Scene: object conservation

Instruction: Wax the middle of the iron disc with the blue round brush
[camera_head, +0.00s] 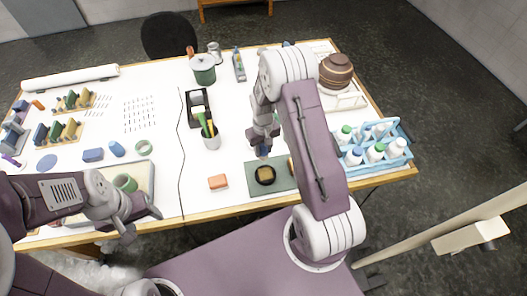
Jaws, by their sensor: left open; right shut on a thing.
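The iron disc (257,181) is a small dark round piece with a tan middle. It lies on a green mat (283,184) near the front edge of the table. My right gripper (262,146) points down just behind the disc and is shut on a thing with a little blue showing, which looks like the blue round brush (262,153). The brush is mostly hidden, and I cannot tell whether it touches the disc. My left gripper (132,226) is open and empty at the table's front left edge.
An orange block (218,182) lies left of the mat. A blue bottle carrier (398,160) is at the right. My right arm hides part of the mat. Table space left of the orange block is clear.

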